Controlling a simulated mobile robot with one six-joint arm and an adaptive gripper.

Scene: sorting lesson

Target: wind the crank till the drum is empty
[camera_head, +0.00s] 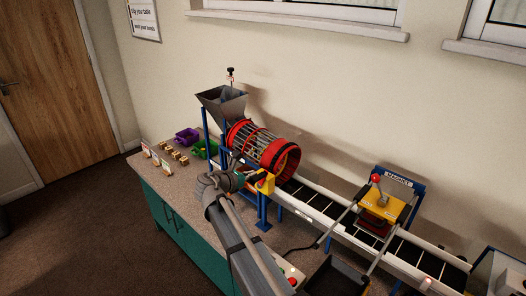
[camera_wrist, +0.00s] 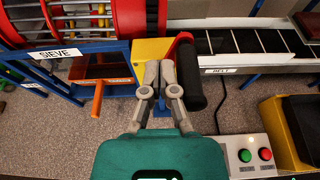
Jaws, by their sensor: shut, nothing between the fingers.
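The drum (camera_head: 262,146) is a barred cage with red end rings, lying on its side under a grey hopper (camera_head: 222,102). Its near part shows at the top of the wrist view (camera_wrist: 125,14). I cannot tell what is inside it. A yellow block (camera_wrist: 150,50) stands below the drum's end. The crank (camera_wrist: 188,76) has a red arm and a thick black grip, just right of my fingers. My gripper (camera_wrist: 160,66) is shut and empty, with its fingertips over the yellow block and left of the black grip. I cannot tell whether they touch.
An orange lever (camera_wrist: 97,100) sticks out left of my fingers. A button box (camera_wrist: 250,157) is at lower right. Green (camera_head: 205,148) and purple bins (camera_head: 187,136) stand behind left.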

